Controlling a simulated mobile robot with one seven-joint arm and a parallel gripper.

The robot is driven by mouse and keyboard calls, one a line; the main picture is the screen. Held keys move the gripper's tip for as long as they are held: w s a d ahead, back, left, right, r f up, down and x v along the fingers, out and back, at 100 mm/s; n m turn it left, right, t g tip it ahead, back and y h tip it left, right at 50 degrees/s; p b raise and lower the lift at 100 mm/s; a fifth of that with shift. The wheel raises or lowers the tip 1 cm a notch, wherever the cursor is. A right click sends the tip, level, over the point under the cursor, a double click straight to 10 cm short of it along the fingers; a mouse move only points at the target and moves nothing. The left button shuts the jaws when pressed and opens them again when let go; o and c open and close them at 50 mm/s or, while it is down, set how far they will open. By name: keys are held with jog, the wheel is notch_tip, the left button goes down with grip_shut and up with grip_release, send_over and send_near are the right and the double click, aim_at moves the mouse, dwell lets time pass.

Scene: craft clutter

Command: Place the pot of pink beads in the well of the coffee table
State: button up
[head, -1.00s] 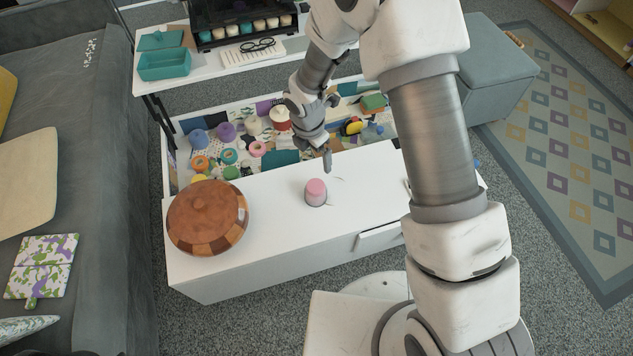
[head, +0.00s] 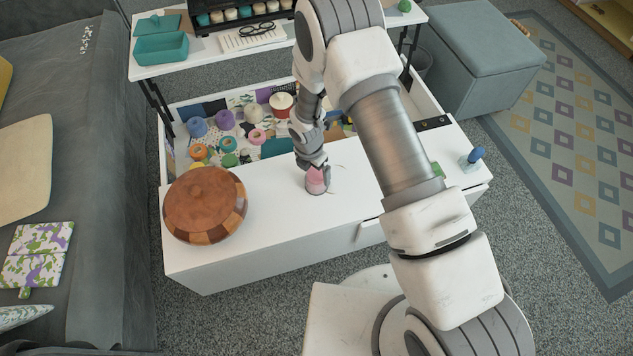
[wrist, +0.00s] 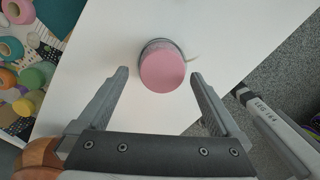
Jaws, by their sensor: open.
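The pot of pink beads (head: 316,182) stands upright on the white front top of the coffee table (head: 275,222). It has a pink top and also shows in the wrist view (wrist: 162,68). My gripper (head: 318,166) is open just above and at the pot. In the wrist view the two fingers (wrist: 158,88) are spread to either side of the pot's near side, with gaps between them and the pot. The well of the table (head: 240,128) lies open behind the white top and holds many craft things.
A round wooden lidded bowl (head: 205,205) stands left of the pot. In the well are a purple spool (head: 225,119), a pink tape roll (head: 256,137) and a white jar with red (head: 281,104). The raised tabletop (head: 205,52) hangs over the back. A blue-handled item (head: 472,160) stands at right.

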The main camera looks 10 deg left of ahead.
jog(key=f, duration=0.1)
jog(key=f+b, duration=0.1)
jog(key=f, duration=0.1)
jog(key=f+b, duration=0.1)
jog(key=f, duration=0.1)
jog(key=shift+w+d+f, duration=0.1)
jog(key=shift+w+d, duration=0.2)
jog(key=shift+c, duration=0.3)
jog(key=c, duration=1.2)
jog(key=shift+r, duration=0.2)
jog(key=shift+c, duration=0.2)
